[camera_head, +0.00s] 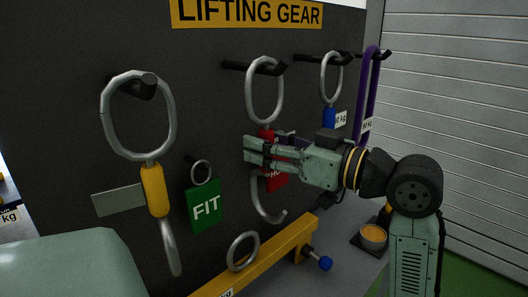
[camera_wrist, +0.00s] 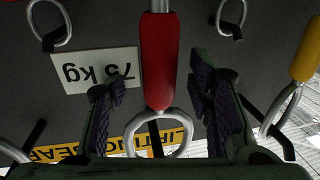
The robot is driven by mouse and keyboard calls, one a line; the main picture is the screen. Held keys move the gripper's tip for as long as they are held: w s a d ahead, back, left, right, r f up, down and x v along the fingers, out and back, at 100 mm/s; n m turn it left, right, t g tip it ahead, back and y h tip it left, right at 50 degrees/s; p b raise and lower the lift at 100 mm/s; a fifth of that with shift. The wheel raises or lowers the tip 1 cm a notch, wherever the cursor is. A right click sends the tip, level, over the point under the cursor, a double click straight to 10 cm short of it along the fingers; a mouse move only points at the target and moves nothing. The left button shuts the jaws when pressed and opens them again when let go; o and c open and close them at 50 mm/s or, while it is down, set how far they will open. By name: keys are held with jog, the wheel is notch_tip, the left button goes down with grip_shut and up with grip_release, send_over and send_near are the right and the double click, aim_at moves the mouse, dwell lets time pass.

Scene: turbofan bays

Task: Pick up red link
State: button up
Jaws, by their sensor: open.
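The red link hangs on a black peg of the dark board. Its steel ring (camera_head: 264,92) is on top, a red body (camera_head: 267,132) below, and a steel hook (camera_head: 268,208) at the bottom. My gripper (camera_head: 250,151) is open beside the red body and covers part of the link. In the wrist view, which is upside down, the red body (camera_wrist: 158,60) and its ring (camera_wrist: 155,132) show between the two dark fingers of my gripper (camera_wrist: 160,92). One finger is on each side, with gaps to the link. No grip is seen.
A yellow link (camera_head: 154,188) hangs left and a blue link (camera_head: 329,118) right. A green FIT tag (camera_head: 205,204) and a partly hidden red tag (camera_head: 277,182) hang nearby. A yellow beam (camera_head: 285,250) stands below. A purple sling (camera_head: 368,90) hangs far right.

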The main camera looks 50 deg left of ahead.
jog(key=shift+s+a, duration=0.15)
jog(key=shift+a, duration=0.3)
grip_shut()
dwell(0.3)
dwell(0.4)
